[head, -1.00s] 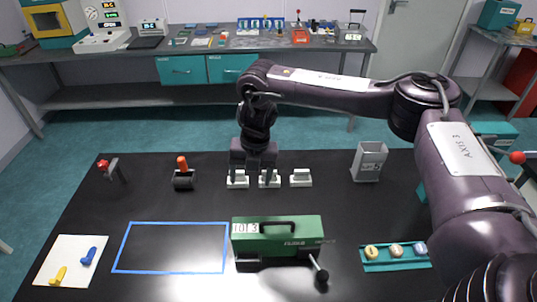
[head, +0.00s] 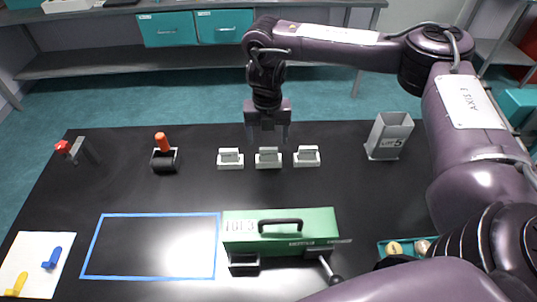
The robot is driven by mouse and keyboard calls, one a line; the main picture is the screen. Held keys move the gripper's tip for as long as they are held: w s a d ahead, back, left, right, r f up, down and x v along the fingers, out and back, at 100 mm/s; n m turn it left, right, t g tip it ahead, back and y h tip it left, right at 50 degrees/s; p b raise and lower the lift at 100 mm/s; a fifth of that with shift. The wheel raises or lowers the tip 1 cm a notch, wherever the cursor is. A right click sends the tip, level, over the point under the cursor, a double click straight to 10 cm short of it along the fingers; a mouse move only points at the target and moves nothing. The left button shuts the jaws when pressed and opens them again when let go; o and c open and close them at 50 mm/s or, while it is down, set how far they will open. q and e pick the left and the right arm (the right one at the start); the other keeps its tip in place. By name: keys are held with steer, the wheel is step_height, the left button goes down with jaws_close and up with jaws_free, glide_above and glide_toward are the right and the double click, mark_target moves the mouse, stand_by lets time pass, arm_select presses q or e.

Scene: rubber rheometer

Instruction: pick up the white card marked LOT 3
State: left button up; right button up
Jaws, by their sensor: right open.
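Three small white stands, each with a card, stand in a row at mid-table: the left card (head: 230,156), the middle card (head: 268,156) and the right card (head: 307,154). Their print is too small to read. My right gripper (head: 267,142) points down, open and empty, with its fingers spread to either side above the middle card. It appears apart from the card. A white label reading like LOT 3 (head: 240,226) is on the green handled unit (head: 285,232) in front. My left gripper is out of view.
An orange-handled roller (head: 164,158) and a red-knobbed post (head: 75,150) stand to the left. A grey bin marked LOT 5 (head: 389,137) stands to the right. A blue-taped rectangle (head: 150,214) of bare table lies at front left, beside a white mat (head: 38,258).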

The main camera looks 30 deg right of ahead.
mark_target(267, 154)
steer(key=f, duration=0.1)
steer(key=f+p, duration=0.1)
steer(key=f, duration=0.2)
steer(key=shift+w+d+f, duration=0.15)
steer(key=shift+d, duration=0.15)
steer(key=shift+c, duration=0.4)
steer(key=c, duration=1)
